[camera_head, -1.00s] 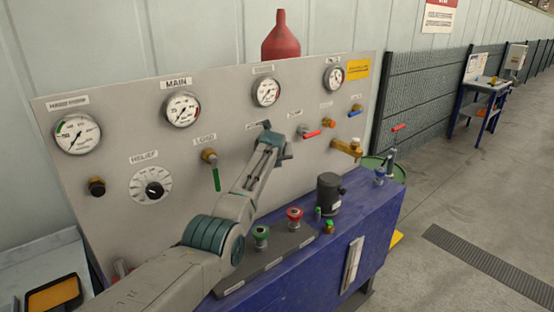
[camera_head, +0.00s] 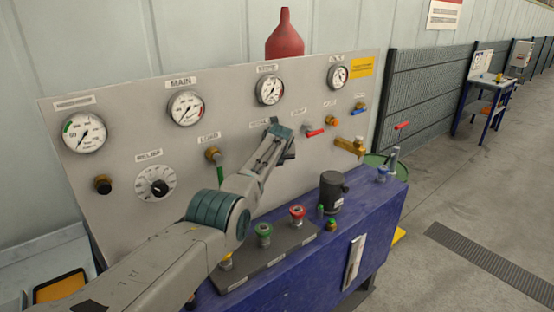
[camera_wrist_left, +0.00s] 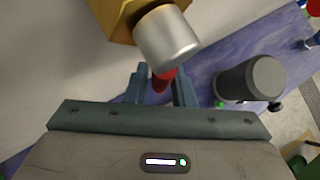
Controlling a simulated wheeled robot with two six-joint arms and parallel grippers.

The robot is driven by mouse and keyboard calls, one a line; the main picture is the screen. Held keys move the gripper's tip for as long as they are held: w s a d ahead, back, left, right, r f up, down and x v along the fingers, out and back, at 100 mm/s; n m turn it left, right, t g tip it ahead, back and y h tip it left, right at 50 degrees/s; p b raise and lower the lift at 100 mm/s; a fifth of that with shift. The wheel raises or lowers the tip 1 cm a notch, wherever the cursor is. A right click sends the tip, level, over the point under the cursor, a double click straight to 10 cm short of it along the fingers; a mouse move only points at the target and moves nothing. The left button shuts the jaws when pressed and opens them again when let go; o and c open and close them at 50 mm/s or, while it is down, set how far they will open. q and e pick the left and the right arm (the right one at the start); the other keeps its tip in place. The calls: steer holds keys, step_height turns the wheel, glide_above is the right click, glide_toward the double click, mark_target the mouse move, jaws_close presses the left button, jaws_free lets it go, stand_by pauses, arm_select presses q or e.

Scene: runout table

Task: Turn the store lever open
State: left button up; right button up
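My left gripper (camera_head: 274,134) is at the panel, just below a small label in the middle of the valve row, too blurred to read for certain. It hides the valve there in the head view. In the left wrist view, a brass valve body (camera_wrist_left: 113,18) with a silver stem (camera_wrist_left: 167,40) is close ahead. A red lever (camera_wrist_left: 163,78) below the stem sits between the fingers of my left gripper (camera_wrist_left: 161,90). The fingers are apart around it; I cannot tell whether they press on it. My right gripper is not in view.
Beside my gripper on the panel is a red-handled valve (camera_head: 315,132), then a brass tap (camera_head: 349,146). A green-handled valve (camera_head: 219,170) is on the left. A dark cylinder (camera_head: 332,190) and several coloured fittings stand on the blue bench (camera_head: 310,262) below.

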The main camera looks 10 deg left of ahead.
arm_select(q)
steer(key=shift+o, duration=1.1)
steer(key=shift+r, duration=0.1)
steer(key=b+v, duration=0.2)
steer(key=v, duration=0.8)
steer(key=shift+s+r, duration=0.15)
steer(key=shift+s, duration=0.1)
steer(key=shift+d, duration=0.1)
